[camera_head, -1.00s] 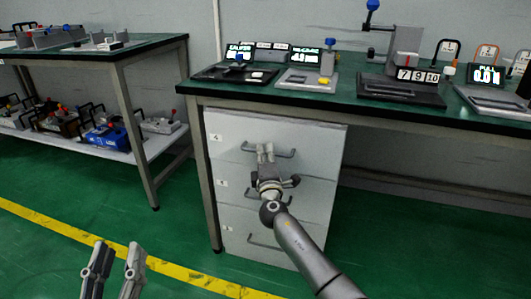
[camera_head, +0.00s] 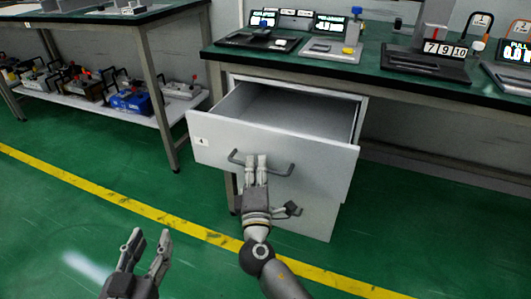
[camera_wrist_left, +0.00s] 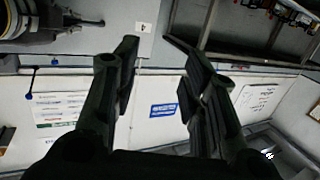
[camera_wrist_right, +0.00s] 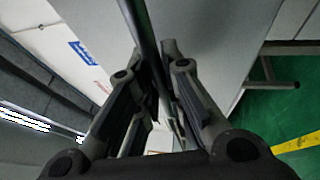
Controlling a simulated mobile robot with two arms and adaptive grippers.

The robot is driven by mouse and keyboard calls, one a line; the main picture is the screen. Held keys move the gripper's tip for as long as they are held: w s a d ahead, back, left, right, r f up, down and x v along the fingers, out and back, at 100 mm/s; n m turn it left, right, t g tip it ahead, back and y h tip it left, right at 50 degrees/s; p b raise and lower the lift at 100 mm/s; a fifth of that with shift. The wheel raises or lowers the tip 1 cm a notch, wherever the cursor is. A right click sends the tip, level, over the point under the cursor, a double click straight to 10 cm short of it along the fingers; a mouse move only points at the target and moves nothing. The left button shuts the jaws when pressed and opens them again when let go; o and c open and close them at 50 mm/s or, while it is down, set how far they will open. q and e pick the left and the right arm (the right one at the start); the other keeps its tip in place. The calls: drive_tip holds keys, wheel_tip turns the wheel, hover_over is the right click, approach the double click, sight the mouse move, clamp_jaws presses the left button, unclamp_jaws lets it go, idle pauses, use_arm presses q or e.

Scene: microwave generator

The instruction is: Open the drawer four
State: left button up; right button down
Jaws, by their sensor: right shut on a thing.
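Drawer four (camera_head: 215,146) is the top drawer of the white cabinet under the green workbench, with a label on its upper left front. It stands pulled well out, and its empty inside shows. My right gripper (camera_head: 256,165) is shut on the dark bar handle (camera_head: 283,171) of this drawer. In the right wrist view the handle bar (camera_wrist_right: 143,35) runs between the fingers of my right gripper (camera_wrist_right: 165,85). My left gripper (camera_head: 147,245) is open and empty at the lower left of the head view, away from the cabinet. Its fingers are apart in the left wrist view (camera_wrist_left: 160,75).
The workbench (camera_head: 380,82) above carries displays and devices. A second table (camera_head: 150,18) with a lower shelf of tools stands at the left. A yellow floor line (camera_head: 120,204) crosses the green floor, which is clear in front of the drawer.

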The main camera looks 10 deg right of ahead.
use_arm(q)
drive_tip(key=shift+w+d+r+t, duration=0.15)
drive_tip(key=shift+r+t, duration=0.35)
drive_tip(key=shift+r, duration=0.3)
use_arm(e)
drive_tip(key=shift+s+a, duration=0.5)
drive_tip(key=shift+s, duration=0.25)
drive_tip(key=shift+s+a, duration=0.45)
drive_tip(key=shift+s, duration=0.25)
drive_tip(key=c, duration=1.5)
unclamp_jaws()
drive_tip(key=v, duration=1.2)
drive_tip(key=shift+f, duration=0.1)
drive_tip(key=shift+f, duration=0.1)
